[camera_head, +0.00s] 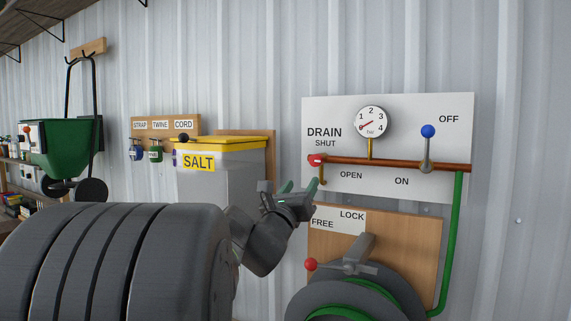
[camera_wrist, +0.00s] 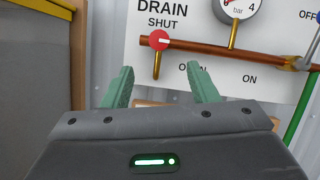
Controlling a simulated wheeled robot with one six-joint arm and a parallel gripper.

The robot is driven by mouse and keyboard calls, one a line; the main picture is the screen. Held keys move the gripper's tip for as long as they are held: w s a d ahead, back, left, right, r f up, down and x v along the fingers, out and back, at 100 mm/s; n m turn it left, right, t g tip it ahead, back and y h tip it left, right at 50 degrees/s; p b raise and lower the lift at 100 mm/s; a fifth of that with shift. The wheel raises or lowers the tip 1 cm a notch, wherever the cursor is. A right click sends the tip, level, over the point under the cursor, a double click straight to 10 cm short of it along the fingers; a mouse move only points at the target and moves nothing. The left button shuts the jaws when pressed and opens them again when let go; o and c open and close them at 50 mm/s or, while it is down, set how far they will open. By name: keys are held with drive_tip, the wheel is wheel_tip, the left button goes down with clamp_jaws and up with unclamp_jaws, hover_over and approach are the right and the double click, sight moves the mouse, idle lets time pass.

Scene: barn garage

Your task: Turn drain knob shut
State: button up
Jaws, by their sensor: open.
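The red drain knob (camera_head: 315,160) sits at the left end of a copper pipe on the white panel, between the words SHUT and OPEN. In the wrist view the knob (camera_wrist: 159,40) shows a short white mark lying roughly level on its face. A brass spout hangs below it. My gripper (camera_head: 298,187) is just below and left of the knob in the head view. In the wrist view my gripper (camera_wrist: 160,68) has its two green fingers apart with nothing between them. The knob lies beyond the fingertips, centred between them, and no contact shows.
A gauge (camera_head: 370,122) and a blue-tipped lever (camera_head: 427,140) are on the same pipe. A hose reel (camera_head: 355,295) with a red-tipped handle is below. A SALT bin (camera_head: 222,178) stands left of my gripper. The wall right of the panel is clear.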

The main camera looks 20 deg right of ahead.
sight(315, 163)
drive_tip(key=p+x, duration=0.4)
drive_tip(key=x, duration=0.7)
drive_tip(key=shift+w, duration=0.2)
drive_tip(key=c, duration=1)
